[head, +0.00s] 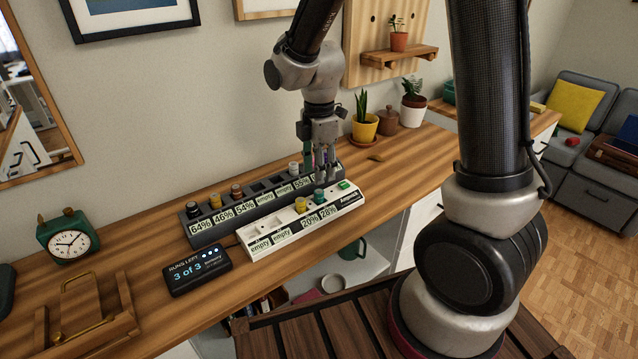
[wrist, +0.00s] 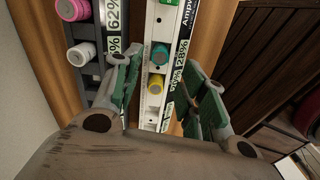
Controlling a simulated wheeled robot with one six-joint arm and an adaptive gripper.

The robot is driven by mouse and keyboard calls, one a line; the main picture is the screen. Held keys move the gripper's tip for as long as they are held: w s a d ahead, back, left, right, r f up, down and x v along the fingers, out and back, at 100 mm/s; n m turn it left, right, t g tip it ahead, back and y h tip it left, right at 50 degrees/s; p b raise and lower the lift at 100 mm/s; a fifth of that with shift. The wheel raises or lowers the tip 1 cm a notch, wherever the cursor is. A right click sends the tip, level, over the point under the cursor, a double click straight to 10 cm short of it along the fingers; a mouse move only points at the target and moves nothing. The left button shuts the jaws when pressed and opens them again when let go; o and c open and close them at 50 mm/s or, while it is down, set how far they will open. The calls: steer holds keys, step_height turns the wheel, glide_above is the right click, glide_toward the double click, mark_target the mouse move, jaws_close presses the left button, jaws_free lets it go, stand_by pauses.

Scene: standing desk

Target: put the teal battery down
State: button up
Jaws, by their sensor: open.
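The teal battery (head: 319,196) stands upright in the white charger (head: 262,246), at the slot labelled 28%. It also shows in the wrist view (wrist: 160,55), with open fingers to either side and a visible gap. A yellow battery (head: 300,204) stands beside it at the 20% slot, also in the wrist view (wrist: 155,85). My gripper (head: 321,172) is open and empty, above the right part of the chargers; its fingers (wrist: 157,72) straddle the white charger in the wrist view. The two left slots of the white charger are labelled empty.
A dark charger (head: 208,238) with several batteries stands behind the white one; a pink battery (wrist: 72,10) and a pale one (wrist: 82,52) are near my left finger. A display (head: 196,270) reads 3 of 3. A clock (head: 68,236) and plants (head: 364,125) stand farther off.

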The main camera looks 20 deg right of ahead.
mark_target(320, 191)
steer(key=s+d+r+m+t, duration=0.1)
steer(key=s+d+r+m, duration=0.3)
steer(key=r, duration=0.3)
steer(key=s+d+r+m+t, duration=0.1)
steer(key=s+d+r+m, duration=0.3)
steer(key=r, duration=0.3)
steer(key=s+d+r+m+t, duration=0.1)
steer(key=s+d+r+m, duration=0.1)
steer(key=s+m, duration=0.3)
steer(key=s+d+r+m+t, duration=0.1)
steer(key=s+d+r+m, duration=0.1)
steer(key=s+d+m, duration=0.3)
steer(key=shift+s+m, duration=0.5)
steer(key=shift+m, duration=0.4)
stand_by(0.5)
